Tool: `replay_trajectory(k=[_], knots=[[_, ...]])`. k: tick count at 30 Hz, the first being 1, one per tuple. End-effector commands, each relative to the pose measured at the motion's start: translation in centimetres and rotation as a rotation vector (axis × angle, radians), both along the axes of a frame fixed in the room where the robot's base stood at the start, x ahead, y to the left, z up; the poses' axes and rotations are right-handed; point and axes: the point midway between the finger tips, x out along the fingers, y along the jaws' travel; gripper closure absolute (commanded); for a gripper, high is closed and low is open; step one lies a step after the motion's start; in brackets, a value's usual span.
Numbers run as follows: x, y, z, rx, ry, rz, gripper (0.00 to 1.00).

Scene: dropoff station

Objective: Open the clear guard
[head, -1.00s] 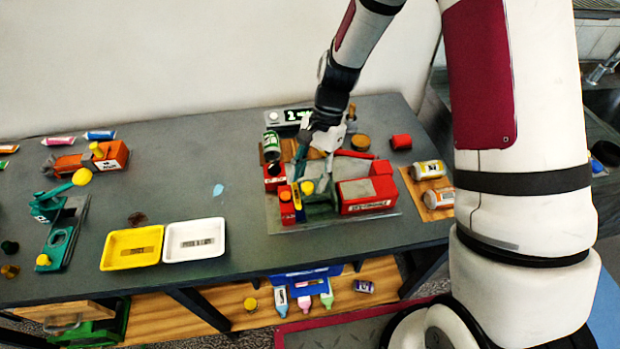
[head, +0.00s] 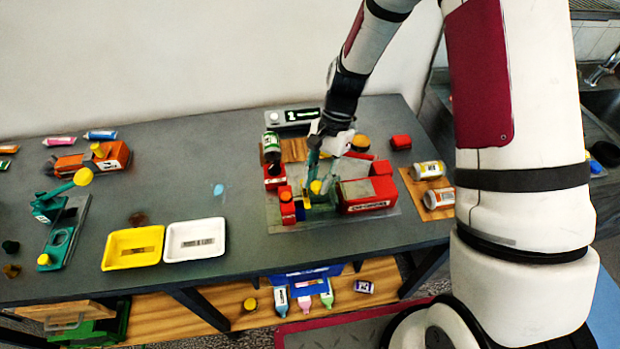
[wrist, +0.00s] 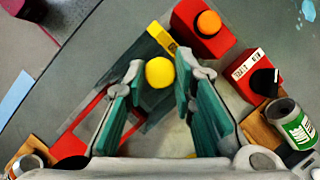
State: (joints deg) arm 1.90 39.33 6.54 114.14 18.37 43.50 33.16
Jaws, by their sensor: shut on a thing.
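The red machine (head: 368,195) stands on a thin pale plate at the right part of the table. A yellow knob (head: 316,187) shows at its middle, and in the wrist view the knob (wrist: 160,72) sits between my fingertips. My gripper (head: 316,178) points down at it and is shut on the knob, its teal-padded fingers on either side. The clear guard is hard to make out; its edges blend with the grey parts around the knob, and my fingers hide some of it. I cannot tell its angle.
A green-labelled can (head: 271,143) stands behind the machine at left.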

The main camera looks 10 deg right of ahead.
Motion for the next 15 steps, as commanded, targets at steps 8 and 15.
replay_trajectory(k=[8, 15], knots=[[0.1, -7.2, 0.0, -0.001, -0.001, -0.008, 1.0], [0.1, -9.0, 0.0, -0.001, -0.003, -0.003, 1.0]])
